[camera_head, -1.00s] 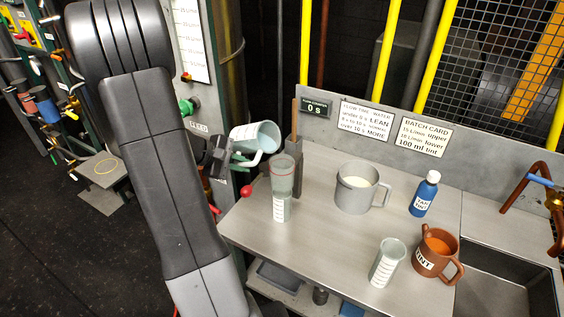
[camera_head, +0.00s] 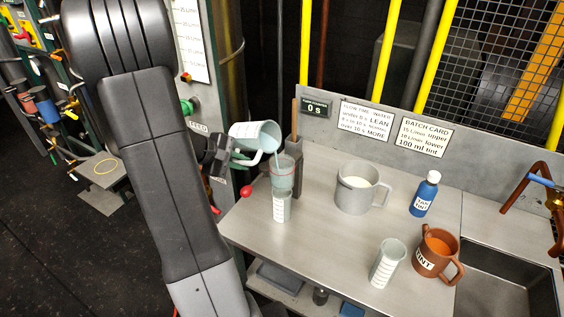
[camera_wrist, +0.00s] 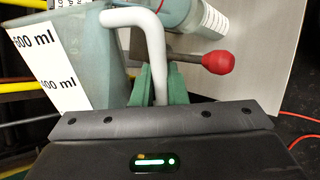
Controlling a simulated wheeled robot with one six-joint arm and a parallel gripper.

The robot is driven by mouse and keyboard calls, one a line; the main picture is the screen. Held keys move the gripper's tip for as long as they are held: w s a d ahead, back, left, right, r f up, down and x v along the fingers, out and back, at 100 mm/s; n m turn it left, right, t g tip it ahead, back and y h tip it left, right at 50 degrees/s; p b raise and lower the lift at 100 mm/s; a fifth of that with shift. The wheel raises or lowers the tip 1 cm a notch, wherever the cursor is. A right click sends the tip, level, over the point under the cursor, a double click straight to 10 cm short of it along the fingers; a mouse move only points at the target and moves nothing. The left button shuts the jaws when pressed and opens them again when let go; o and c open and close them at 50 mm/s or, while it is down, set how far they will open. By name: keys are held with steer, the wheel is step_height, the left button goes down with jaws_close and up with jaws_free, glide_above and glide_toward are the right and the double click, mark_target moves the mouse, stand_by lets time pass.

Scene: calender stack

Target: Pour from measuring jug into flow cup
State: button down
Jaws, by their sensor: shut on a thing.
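The measuring jug (camera_head: 247,132) is tilted far over to the right, its mouth above the flow cup (camera_head: 283,178). A thin pale stream runs from its lip into the cup. My gripper (camera_head: 238,158) is shut on the jug's handle. In the wrist view, my green fingers (camera_wrist: 162,92) close around the white handle (camera_wrist: 155,50), beside the jug's marked wall (camera_wrist: 92,60). The flow cup is clear with a red rim line and stands upright above a graduated cylinder (camera_head: 281,208). The liquid level in the cup is hard to read.
A grey mug (camera_head: 352,198) of pale liquid, a blue bottle (camera_head: 423,194), a brown tint mug (camera_head: 430,262) and another graduated cylinder (camera_head: 386,264) stand on the bench. A red knob (camera_head: 246,191) sits left of the cup. A timer (camera_head: 314,107) reads 0 s.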

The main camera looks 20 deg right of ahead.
steer(key=shift+w+r+t, duration=0.1)
steer(key=shift+r+t, duration=0.2)
steer(key=shift+t, duration=0.2)
stand_by(1.0)
steer(key=shift+s+d+r+m+t+y+b, duration=0.1)
steer(key=shift+s+r+m+t+y+b, duration=0.2)
steer(key=shift+b, duration=0.5)
steer(key=shift+s+d+r+m+t+y+b, duration=0.1)
steer(key=shift+r+m+t+b, duration=0.25)
steer(key=shift+b, duration=0.4)
stand_by(1.9)
steer(key=shift+w+a+r+n+p, duration=0.15)
steer(key=shift+n+p, duration=0.1)
steer(key=shift+p, duration=0.75)
steer(key=shift+w+a+f+g+h+p, duration=0.1)
steer(key=shift+w+f+g+h+p, duration=0.25)
steer(key=shift+p, duration=0.35)
steer(key=shift+w+f+n+h, duration=0.15)
steer(key=shift+f+n+h, duration=0.2)
steer(key=shift+f+n, duration=0.05)
steer(key=shift+f+g, duration=0.15)
steer(key=shift+g, duration=0.15)
